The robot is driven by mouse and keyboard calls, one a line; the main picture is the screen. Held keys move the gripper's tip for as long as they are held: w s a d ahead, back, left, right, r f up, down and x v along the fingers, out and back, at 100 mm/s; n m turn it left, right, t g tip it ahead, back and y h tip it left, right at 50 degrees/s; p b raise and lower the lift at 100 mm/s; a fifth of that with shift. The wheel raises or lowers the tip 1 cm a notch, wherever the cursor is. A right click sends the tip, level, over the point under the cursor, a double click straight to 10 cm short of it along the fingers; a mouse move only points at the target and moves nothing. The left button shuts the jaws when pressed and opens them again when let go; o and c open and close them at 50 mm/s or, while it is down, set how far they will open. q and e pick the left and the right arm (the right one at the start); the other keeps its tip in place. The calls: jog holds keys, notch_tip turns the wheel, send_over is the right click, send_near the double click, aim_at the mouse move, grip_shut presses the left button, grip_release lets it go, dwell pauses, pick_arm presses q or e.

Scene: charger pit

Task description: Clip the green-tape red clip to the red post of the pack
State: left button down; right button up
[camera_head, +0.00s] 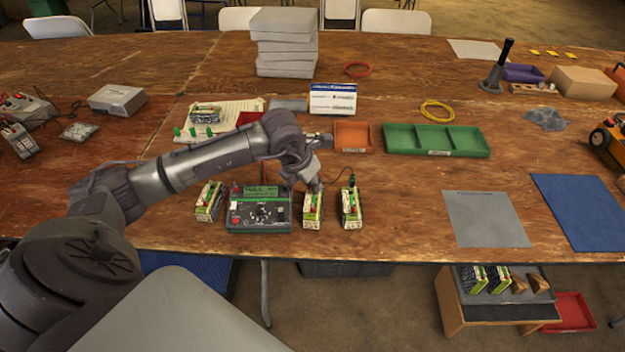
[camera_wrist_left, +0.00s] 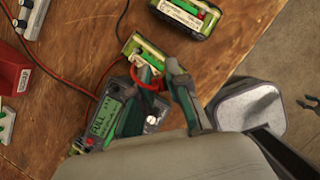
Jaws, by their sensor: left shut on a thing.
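My left gripper (camera_head: 313,190) points down over the middle pack (camera_head: 312,212), just right of the charger (camera_head: 258,213). In the left wrist view the gripper (camera_wrist_left: 158,88) is shut on the red clip (camera_wrist_left: 150,84), with green showing between the fingers. The clip is at the near end of that pack (camera_wrist_left: 141,46). The fingers hide the red post, so I cannot tell whether the clip touches it. The charger's screen (camera_wrist_left: 105,117) reads FULL in the left wrist view. My right gripper is not in view.
Another pack (camera_head: 350,212) stands close on the right, with a black lead running to it. A third pack (camera_head: 208,203) stands left of the charger. An orange tray (camera_head: 353,137) and a green tray (camera_head: 436,140) lie behind. The table's front edge is close.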

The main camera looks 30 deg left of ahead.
pick_arm(q)
jog(key=shift+f, duration=0.65)
jog(key=shift+f+b, duration=1.2)
jog(key=shift+f, duration=0.55)
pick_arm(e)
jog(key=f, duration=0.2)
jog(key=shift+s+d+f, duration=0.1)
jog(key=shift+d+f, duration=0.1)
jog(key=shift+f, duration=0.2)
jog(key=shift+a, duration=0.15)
pick_arm(q)
jog(key=shift+f+b, duration=0.25)
jog(key=shift+b, duration=0.55)
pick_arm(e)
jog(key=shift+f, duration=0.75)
pick_arm(q)
jog(key=c, duration=1.1)
grip_release()
jog(key=shift+o, duration=0.2)
